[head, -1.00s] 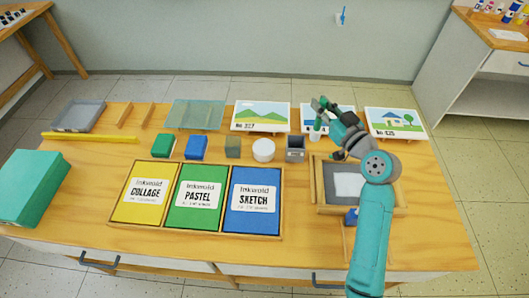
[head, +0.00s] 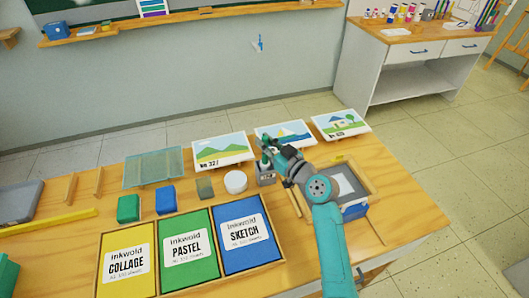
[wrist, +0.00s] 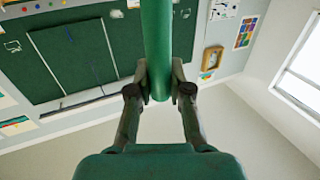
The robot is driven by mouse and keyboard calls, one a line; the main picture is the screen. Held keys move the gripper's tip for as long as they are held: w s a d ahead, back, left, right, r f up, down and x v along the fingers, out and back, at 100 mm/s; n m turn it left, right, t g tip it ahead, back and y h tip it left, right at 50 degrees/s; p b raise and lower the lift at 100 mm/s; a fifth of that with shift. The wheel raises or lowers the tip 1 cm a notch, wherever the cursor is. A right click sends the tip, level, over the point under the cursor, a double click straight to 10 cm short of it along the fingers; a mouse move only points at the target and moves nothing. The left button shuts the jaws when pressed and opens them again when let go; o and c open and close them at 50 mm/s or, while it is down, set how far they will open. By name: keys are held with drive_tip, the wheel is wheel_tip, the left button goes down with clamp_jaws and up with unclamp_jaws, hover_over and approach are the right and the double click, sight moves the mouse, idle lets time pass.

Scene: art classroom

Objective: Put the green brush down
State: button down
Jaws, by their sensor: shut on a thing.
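The green brush shows in the wrist view as a thick green handle (wrist: 158,45), running up out of the frame. My gripper (wrist: 159,85) is shut on it, one finger on each side. The brush's far end is outside the wrist view. In the head view my gripper (head: 267,152) is above the table (head: 290,240), just over or behind the small grey cup (head: 266,178). The brush is hard to make out there, and I cannot tell whether it touches the cup.
A white round pot (head: 235,182) stands left of the cup. Picture cards (head: 220,152) stand along the back edge. A wooden tray (head: 376,196) is at right, partly behind my arm. Paper packs (head: 186,245) fill the front left.

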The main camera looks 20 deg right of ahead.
sight(266, 162)
drive_tip(key=shift+d+f, duration=0.1)
drive_tip(key=shift+f, duration=1.8)
drive_tip(key=c, duration=1.1)
unclamp_jaws()
drive_tip(key=v, duration=1.2)
drive_tip(key=shift+s, duration=0.1)
